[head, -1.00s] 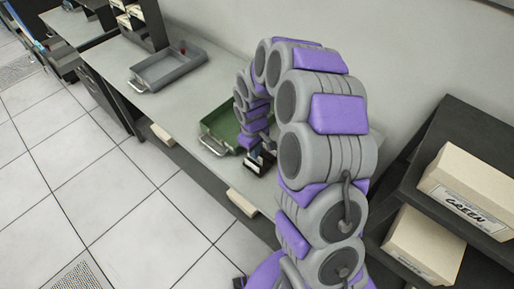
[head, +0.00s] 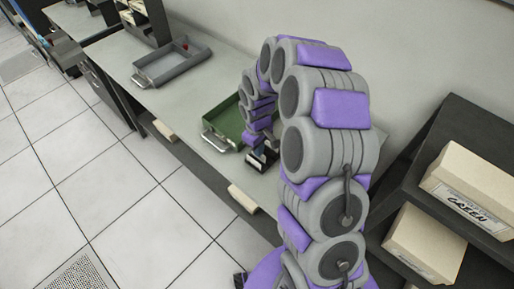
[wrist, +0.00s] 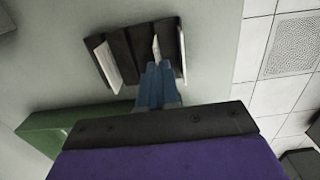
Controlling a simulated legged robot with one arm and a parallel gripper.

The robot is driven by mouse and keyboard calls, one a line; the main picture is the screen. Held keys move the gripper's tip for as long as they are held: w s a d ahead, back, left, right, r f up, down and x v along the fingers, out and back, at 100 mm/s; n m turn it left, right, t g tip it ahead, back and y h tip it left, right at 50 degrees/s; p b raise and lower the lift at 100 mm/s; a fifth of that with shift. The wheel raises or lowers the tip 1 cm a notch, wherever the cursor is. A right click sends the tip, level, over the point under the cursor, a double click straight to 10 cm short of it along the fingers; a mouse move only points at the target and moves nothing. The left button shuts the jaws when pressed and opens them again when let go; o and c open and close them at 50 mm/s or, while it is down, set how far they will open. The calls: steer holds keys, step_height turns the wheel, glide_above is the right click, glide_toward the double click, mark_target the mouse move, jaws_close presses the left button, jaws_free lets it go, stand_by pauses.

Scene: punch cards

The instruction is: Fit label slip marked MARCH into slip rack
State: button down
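The slip rack (wrist: 140,42) is a small dark block with slots, seen in the wrist view just beyond my gripper; it also shows in the head view (head: 259,168) on the bench. My gripper (wrist: 158,68) has blue fingers close together at the rack's near side. A thin white slip (wrist: 156,47) stands edge-on between the fingertips and reaches into a rack slot; it looks pinched. Its marking cannot be read, and I cannot tell how deep it sits. Another white slip (wrist: 105,62) is at the rack's left, and a thin white edge (wrist: 183,55) shows at its right.
A green tray (head: 222,122) is beside the rack on the bench (head: 125,72), and also shows in the wrist view (wrist: 60,127). A grey tray (head: 150,76) lies farther left. A dark shelf with cream boxes (head: 425,245) stands at the right.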

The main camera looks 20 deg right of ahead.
steer(key=shift+d+f, duration=0.3)
steer(key=shift+d, duration=0.2)
steer(key=shift+a, duration=0.15)
steer(key=c, duration=1.8)
jaws_free()
steer(key=shift+a, duration=0.1)
steer(key=shift+o, duration=1.4)
steer(key=shift+a, duration=0.15)
steer(key=shift+o, duration=1)
steer(key=shift+d, duration=0.2)
steer(key=shift+r, duration=0.1)
